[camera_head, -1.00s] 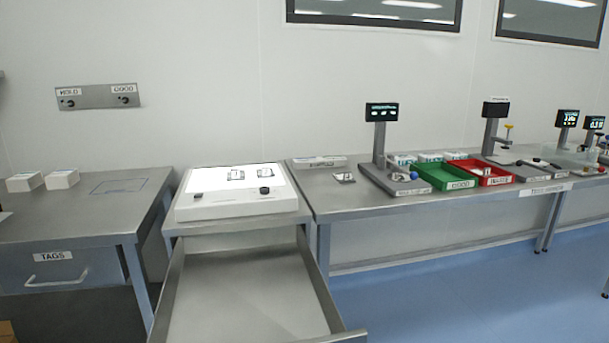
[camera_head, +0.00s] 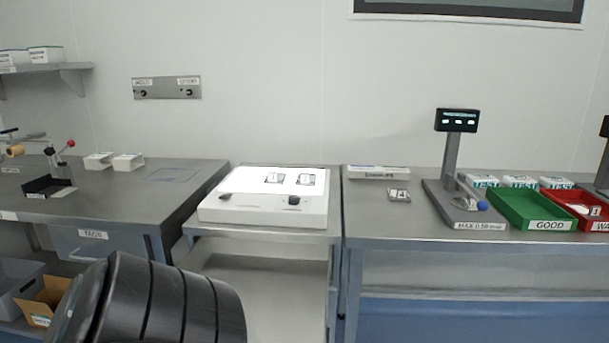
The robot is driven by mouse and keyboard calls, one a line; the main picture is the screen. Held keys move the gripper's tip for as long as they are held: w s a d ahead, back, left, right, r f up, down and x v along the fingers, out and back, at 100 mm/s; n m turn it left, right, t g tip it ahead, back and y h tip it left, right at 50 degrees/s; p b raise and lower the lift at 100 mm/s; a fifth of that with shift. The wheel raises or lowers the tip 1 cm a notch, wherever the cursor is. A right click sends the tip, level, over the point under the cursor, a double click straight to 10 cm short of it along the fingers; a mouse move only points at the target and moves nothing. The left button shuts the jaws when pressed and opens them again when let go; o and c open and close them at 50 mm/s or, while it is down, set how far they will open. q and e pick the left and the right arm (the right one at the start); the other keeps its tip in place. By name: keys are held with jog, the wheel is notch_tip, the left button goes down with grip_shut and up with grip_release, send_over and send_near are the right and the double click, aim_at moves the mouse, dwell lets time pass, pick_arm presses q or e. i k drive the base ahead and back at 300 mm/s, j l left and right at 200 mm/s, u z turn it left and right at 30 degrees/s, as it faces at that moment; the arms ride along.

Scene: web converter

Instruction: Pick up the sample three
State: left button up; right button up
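Another small marked piece (camera_head: 399,195) lies on the right bench beside the gauge stand. Neither of my grippers shows. A black ribbed part of my own arm fills the lower left.
The light box (camera_head: 262,214) stands on a metal stand between two benches. The gauge stand (camera_head: 449,183), green GOOD tray (camera_head: 532,207) and red tray (camera_head: 584,205) are to the right. White boxes (camera_head: 128,161) stand on the left bench.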

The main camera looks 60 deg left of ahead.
aim_at(276, 178)
jog(key=i, duration=1.4)
jog(key=i+l+u, duration=0.2)
jog(key=i, duration=0.35)
jog(key=i+u, duration=0.25)
jog(key=i, duration=0.35)
jog(key=u, duration=3.05)
